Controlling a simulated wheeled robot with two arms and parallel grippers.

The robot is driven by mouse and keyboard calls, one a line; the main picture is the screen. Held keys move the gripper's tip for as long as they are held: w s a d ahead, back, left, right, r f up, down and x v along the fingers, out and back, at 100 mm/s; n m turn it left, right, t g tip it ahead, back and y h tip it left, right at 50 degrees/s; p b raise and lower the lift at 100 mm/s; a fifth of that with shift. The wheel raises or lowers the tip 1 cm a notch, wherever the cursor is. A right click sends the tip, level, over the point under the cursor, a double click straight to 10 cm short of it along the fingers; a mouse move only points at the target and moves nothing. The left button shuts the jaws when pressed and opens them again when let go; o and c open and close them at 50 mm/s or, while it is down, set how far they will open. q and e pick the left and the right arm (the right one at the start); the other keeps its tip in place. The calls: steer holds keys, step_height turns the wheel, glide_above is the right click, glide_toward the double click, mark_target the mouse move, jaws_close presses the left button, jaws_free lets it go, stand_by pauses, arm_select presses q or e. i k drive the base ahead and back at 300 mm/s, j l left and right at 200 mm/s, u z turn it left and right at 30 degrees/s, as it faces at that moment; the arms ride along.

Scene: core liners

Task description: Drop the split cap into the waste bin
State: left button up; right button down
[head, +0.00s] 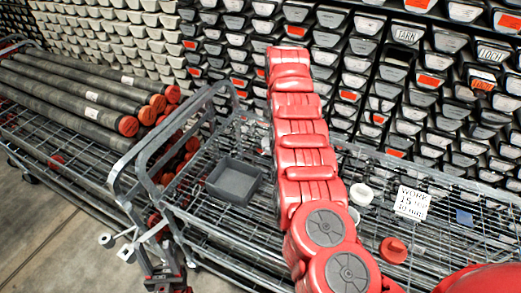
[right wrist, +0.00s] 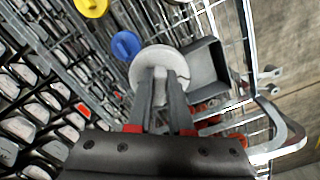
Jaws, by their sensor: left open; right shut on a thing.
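The split cap (right wrist: 150,72) is a pale, round disc with a crack at its right edge in the right wrist view. My right gripper (right wrist: 160,82) is shut on its raised middle. The waste bin looks to be the grey, open, square box (head: 234,181) on the wire cart; it also shows in the right wrist view (right wrist: 222,85), just right of the cap and partly covered by it. The bin's visible inside looks empty. My right gripper is hidden behind its red arm in the head view. My left gripper (head: 166,279) is low at the left, open and empty.
A blue cap (right wrist: 125,45) and a yellow cap (right wrist: 92,5) show in the right wrist view. Metal cart handles (head: 150,150) rise left of the bin.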

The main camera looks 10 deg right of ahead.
mark_target(237, 187)
steer(key=i+j+z, duration=0.15)
steer(key=z, duration=0.2)
steer(key=i+j+z, duration=0.1)
steer(key=j+z, duration=0.6)
steer(key=i+j, duration=0.05)
